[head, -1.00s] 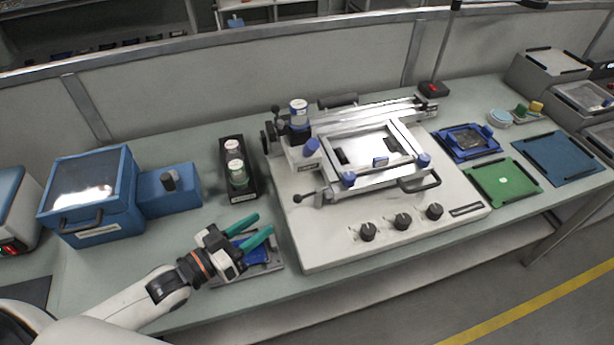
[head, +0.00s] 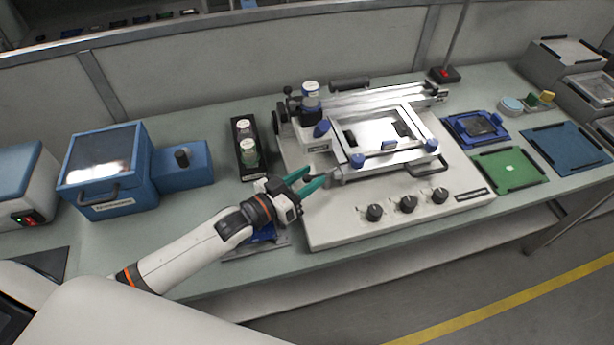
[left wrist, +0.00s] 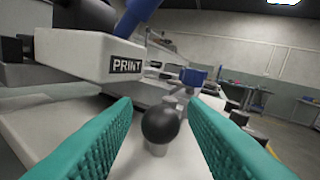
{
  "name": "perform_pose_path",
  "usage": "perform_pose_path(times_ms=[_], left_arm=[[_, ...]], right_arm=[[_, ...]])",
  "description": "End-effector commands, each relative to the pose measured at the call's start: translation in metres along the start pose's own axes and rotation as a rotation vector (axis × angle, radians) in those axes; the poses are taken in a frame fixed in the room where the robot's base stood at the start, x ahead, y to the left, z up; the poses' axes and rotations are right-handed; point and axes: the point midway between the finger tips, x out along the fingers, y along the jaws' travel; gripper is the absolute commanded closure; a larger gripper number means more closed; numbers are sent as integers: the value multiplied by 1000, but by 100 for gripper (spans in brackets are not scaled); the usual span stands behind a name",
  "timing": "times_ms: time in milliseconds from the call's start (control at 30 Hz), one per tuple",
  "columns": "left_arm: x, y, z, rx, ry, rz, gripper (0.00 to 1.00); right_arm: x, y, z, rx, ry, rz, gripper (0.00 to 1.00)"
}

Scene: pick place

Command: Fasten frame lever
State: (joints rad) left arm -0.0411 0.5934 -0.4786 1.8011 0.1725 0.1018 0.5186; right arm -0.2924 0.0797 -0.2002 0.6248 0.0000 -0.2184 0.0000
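My left gripper (head: 312,179) is open at the front left corner of the printer's frame (head: 395,158). In the left wrist view, a lever's black ball knob (left wrist: 160,124) stands between the two green fingers (left wrist: 158,130), with gaps visible on both sides. The rest of the lever is mostly hidden behind the knob, and the gripper covers much of it in the head view. A blue knob (head: 357,160) on the frame's front edge is just right of the fingers; a blue knob also shows in the left wrist view (left wrist: 195,77). My right gripper is not in view.
The white printer base (head: 335,232) carries several black dials (head: 374,213) along its front. A black holder with jars (head: 246,150) stands left of the printer. A blue box (head: 108,170) stands further left. Green (head: 508,168) and blue (head: 565,148) boards lie right.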

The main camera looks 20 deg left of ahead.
Motion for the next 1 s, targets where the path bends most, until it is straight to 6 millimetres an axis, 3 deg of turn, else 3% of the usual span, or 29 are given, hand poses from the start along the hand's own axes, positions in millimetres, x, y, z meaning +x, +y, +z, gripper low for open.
perform_pose_path(times_ms=[233, 467, 500, 1000], left_arm=[[1, 0, 0, 0, 0, 0, 61], [0, 0, 0, 0, 0, 0, 99], [0, 0, 0, 0, 0, 0, 100], [6, 10, 2, 8, 31, -197, 100]], right_arm=[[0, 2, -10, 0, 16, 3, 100], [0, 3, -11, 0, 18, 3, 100], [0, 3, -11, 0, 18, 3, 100], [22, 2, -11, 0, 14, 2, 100]])
